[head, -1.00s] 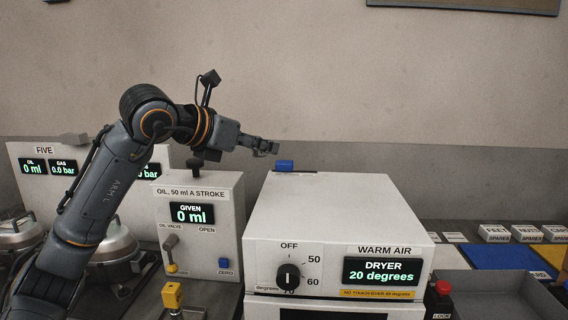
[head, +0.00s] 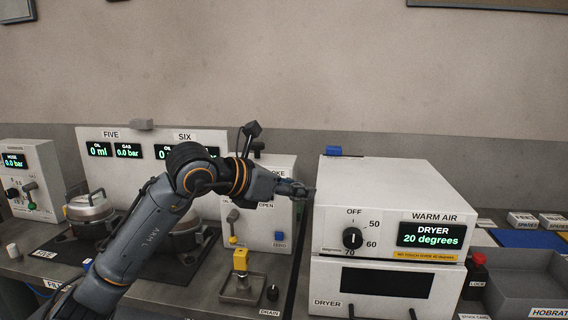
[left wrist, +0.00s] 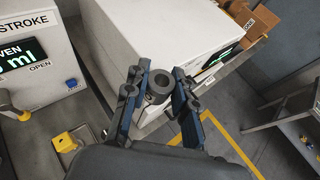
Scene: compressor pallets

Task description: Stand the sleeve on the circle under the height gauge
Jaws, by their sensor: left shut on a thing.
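The sleeve (left wrist: 158,86) is a short dark grey ring-shaped cylinder with a round hole. In the left wrist view it sits between the two fingers of my left gripper (left wrist: 162,84), which is shut on it. In the head view my left gripper (head: 303,190) is at the left side of the white dryer, in the air, and the sleeve is too small there to make out. The height gauge and its circle do not show in either view. My right gripper is not in view.
The white warm-air dryer (head: 385,185) stands right beside the left gripper. The oil dispenser (head: 277,170) stands behind my arm. A yellow-topped fixture (head: 240,260) is on the bench in front. A grey tray (head: 530,280) lies at the right. Yellow floor lines (left wrist: 230,140) show below.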

